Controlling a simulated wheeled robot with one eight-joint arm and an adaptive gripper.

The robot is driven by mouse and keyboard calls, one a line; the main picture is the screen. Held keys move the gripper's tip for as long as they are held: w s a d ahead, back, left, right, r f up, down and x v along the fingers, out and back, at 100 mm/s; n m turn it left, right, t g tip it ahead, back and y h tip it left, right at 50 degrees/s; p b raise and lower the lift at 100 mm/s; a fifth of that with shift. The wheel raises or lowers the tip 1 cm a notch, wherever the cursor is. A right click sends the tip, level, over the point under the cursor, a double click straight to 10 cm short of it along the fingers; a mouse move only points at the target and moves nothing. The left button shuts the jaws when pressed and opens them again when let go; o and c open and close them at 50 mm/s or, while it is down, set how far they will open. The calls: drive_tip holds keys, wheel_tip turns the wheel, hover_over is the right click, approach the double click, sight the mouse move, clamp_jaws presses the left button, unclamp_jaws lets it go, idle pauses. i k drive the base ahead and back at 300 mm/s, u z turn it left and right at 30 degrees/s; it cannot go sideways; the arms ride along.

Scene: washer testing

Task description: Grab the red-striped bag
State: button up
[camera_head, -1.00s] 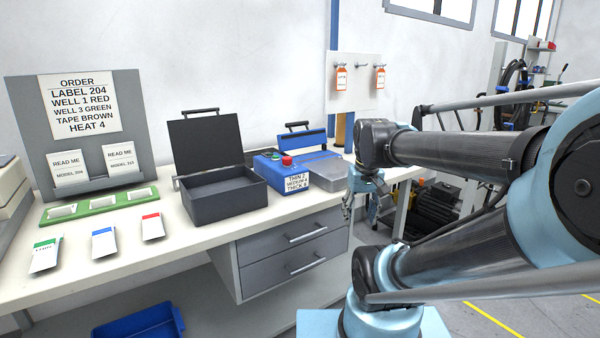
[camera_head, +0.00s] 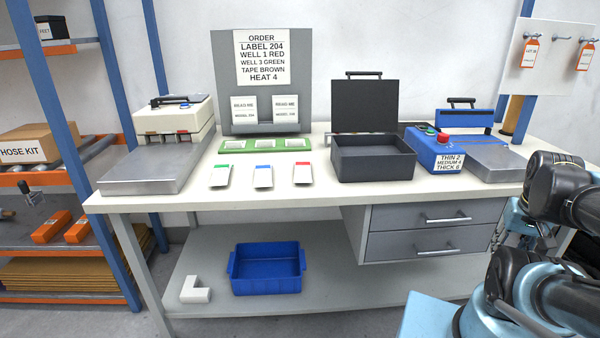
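The red-striped bag (camera_head: 303,175) is a small white packet with a red band along its top edge. It lies on the worktable, to the right of a blue-striped bag (camera_head: 263,177) and a green-striped bag (camera_head: 221,176). My gripper (camera_head: 500,240) hangs at the right, by the table's front edge and partly hidden by my arm. It is well away from the bags, and its fingers are too small and covered to tell open from shut.
An open dark case (camera_head: 373,165) stands right of the bags. Behind them are a green tray (camera_head: 265,144) and the order board (camera_head: 225,75). A blue control box (camera_head: 440,153) and a sealer (camera_head: 172,125) flank the table (camera_head: 250,198). A blue bin (camera_head: 267,285) sits below.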

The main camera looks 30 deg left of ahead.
sight(302, 171)
drive_tip(key=u, duration=0.1)
drive_tip(key=k, duration=0.1)
drive_tip(key=u, duration=1.85)
